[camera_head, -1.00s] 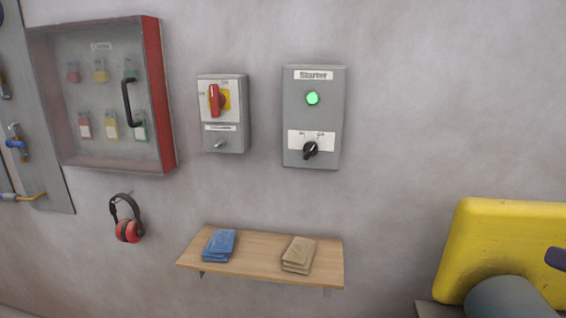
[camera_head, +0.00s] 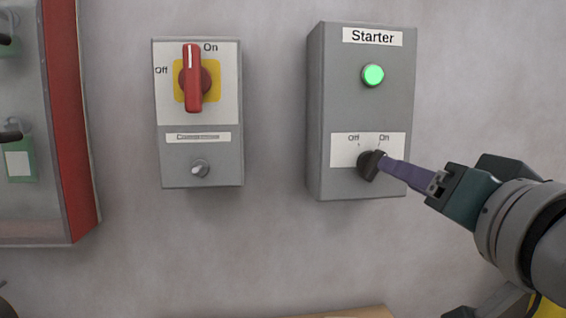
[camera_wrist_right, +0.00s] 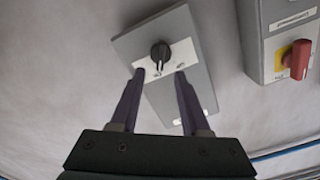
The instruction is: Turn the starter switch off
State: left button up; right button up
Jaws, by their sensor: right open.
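The grey starter box (camera_head: 361,105) hangs on the wall, with a lit green lamp (camera_head: 373,76) below its "Starter" label. Its black starter switch (camera_head: 371,165) sits under the "Off" and "On" marks; its pointer appears turned toward "On". It also shows in the right wrist view (camera_wrist_right: 160,53). My right gripper (camera_head: 389,168) comes in from the right, its purple fingers at the switch and partly overlapping it. In the right wrist view, the open fingers (camera_wrist_right: 159,74) are spread, tips just below the switch in the picture. I cannot tell whether they touch it. My left gripper is not in view.
Left of the starter hangs a grey isolator box (camera_head: 201,150) with a red handle (camera_head: 192,78) pointing up near "On". A red-edged cabinet (camera_head: 68,120) is at the far left. The wall between the boxes is clear. A wooden shelf edge (camera_head: 352,312) shows below.

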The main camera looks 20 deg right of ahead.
aim_at(373, 165)
jog(key=x, duration=0.5)
jog(key=shift+w, duration=0.3)
grip_shut()
